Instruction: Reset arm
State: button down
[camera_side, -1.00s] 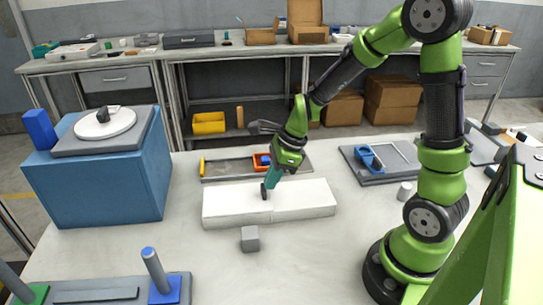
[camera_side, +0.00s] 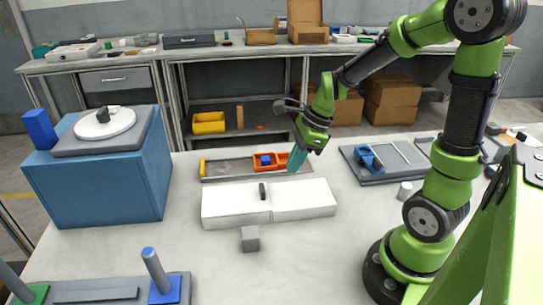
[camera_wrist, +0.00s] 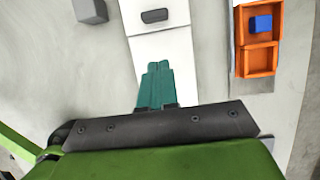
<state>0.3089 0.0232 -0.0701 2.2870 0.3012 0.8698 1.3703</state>
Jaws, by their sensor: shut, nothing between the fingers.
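My gripper (camera_side: 297,160) has teal fingers that are shut with nothing between them. In the side view it hangs in the air above the back right of a white two-part box (camera_side: 235,207). In the wrist view the closed fingers (camera_wrist: 156,82) point over the white box (camera_wrist: 165,45). A dark handle (camera_side: 262,191) stands up from the top of the box, apart from the fingers. The handle also shows in the wrist view (camera_wrist: 154,16).
A grey cube (camera_side: 250,239) sits in front of the box. Behind it is a grey tray (camera_side: 228,168) with an orange bin (camera_side: 272,161) holding a blue block. A blue cabinet (camera_side: 100,185) with a white reel stands left. A grey tray with a blue part (camera_side: 370,158) lies right.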

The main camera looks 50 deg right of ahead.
jog(key=s+a+r+n+t, duration=0.1)
jog(key=s+a+r+n, duration=0.1)
jog(key=r+n, duration=0.2)
jog(key=s+a+r+n+t, duration=0.1)
jog(key=s+a+r+n, duration=0.2)
jog(key=n, duration=0.8)
jog(key=s+a+r+n+t+h, duration=0.1)
jog(key=s+a+r+n+t, duration=0.1)
jog(key=r+n, duration=0.3)
jog(key=s+a+n, duration=0.1)
jog(key=n, duration=0.2)
jog(key=shift+a+r, duration=0.2)
jog(key=shift+a, duration=0.05)
